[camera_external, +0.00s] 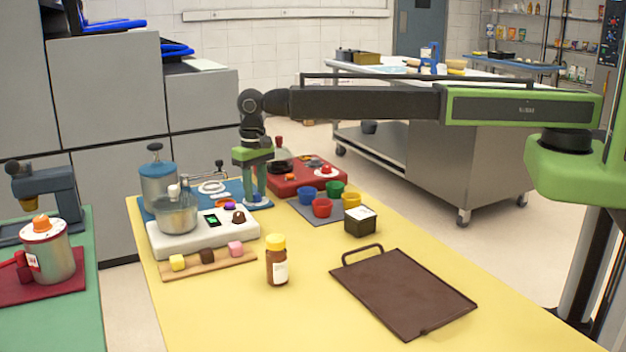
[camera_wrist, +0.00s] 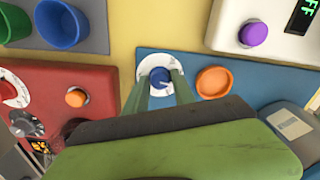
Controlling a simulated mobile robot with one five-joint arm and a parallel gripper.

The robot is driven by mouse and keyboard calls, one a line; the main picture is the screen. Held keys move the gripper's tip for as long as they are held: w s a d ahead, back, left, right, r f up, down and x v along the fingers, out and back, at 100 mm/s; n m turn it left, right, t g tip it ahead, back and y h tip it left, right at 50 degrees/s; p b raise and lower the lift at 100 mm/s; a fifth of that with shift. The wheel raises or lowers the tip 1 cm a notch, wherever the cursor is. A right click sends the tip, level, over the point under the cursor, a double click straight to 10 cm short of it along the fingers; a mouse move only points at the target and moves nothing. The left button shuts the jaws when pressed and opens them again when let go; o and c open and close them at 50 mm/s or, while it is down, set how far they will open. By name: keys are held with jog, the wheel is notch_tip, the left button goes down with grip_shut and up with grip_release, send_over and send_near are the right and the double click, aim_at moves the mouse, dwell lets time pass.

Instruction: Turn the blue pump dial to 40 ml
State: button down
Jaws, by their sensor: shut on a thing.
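The blue pump dial (camera_wrist: 160,76) sits on a white scale plate (camera_wrist: 147,65) on a blue base (camera_wrist: 240,105). Its white pointer line runs toward the lower right in the wrist view. The numbers on the scale are too small to read. My gripper (camera_wrist: 157,88) points down, its two green fingers shut on the dial from both sides. In the external view my gripper (camera_external: 256,197) is over the right part of the blue base (camera_external: 230,187), and its fingers hide most of the dial.
An orange button (camera_wrist: 214,82) is right of the dial. A red machine (camera_wrist: 60,72) with knobs stands left, a white mixer scale (camera_wrist: 285,45) with a purple knob at upper right. Colored cups (camera_external: 323,207), a bottle (camera_external: 277,262) and a brown tray (camera_external: 400,292) are on the yellow table.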

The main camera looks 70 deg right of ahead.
aim_at(255, 194)
jog(key=shift+m, duration=0.7)
jog(key=c, duration=1.1)
grip_release()
jog(key=shift+o, duration=0.2)
notch_tip(255, 194, up, 17)
jog(key=p, duration=1.7)
jog(key=shift+r, duration=0.15)
